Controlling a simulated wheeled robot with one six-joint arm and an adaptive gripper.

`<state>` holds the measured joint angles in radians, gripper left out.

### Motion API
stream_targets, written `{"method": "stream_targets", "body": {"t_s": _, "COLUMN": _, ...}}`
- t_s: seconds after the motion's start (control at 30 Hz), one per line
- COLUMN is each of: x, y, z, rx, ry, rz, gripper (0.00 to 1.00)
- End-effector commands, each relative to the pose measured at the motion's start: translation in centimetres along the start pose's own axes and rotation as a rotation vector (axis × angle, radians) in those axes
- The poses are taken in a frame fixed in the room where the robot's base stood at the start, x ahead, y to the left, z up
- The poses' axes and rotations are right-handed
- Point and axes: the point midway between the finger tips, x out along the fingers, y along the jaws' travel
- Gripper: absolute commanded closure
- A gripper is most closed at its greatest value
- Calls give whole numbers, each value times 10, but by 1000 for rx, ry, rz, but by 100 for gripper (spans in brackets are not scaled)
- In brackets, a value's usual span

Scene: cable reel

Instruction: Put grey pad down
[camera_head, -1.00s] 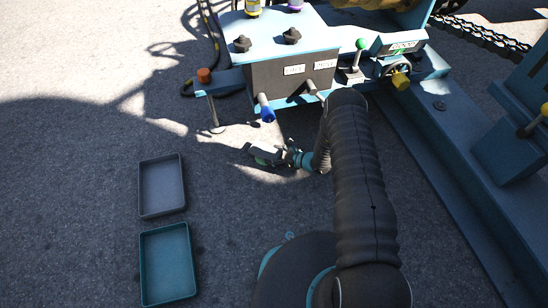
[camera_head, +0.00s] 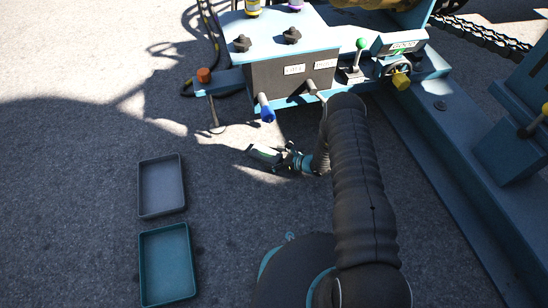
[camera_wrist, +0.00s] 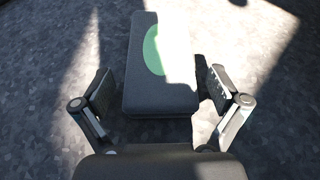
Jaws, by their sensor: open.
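The grey pad (camera_wrist: 160,95) shows in the wrist view as a dark grey block with a green round patch, partly in bright sun. It lies between the fingers of my gripper (camera_wrist: 160,97), which are open with a gap on each side of it. In the head view my gripper (camera_head: 262,155) is low near the ground, left of my arm, and the pad there is small and hard to make out. The wrist view does not show clearly whether the pad rests on the ground.
A grey tray (camera_head: 141,190) and a teal tray (camera_head: 142,270) lie on the ground to the left. The blue machine with its control box (camera_head: 290,75) stands behind my gripper. A blue beam (camera_head: 440,170) runs along the right. The ground between trays and gripper is clear.

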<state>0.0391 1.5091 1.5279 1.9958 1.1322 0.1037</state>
Motion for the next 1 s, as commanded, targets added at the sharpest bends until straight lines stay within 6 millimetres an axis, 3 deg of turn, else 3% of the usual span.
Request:
{"method": "stream_targets", "body": {"t_s": 0.17, "x": -16, "y": -1, "z": 3, "rx": 0, "ry": 0, "rz": -2, "gripper": 3}}
{"method": "stream_targets", "body": {"t_s": 0.6, "x": -99, "y": -1, "z": 3, "rx": 1, "ry": -1, "rz": -3, "gripper": 3}}
{"method": "stream_targets", "body": {"t_s": 0.8, "x": -117, "y": 0, "z": 2, "rx": 1, "ry": 0, "rz": 0, "gripper": 3}}
{"method": "stream_targets", "body": {"t_s": 1.0, "x": -122, "y": -1, "z": 7, "rx": -9, "ry": -1, "rz": 4, "gripper": 3}}
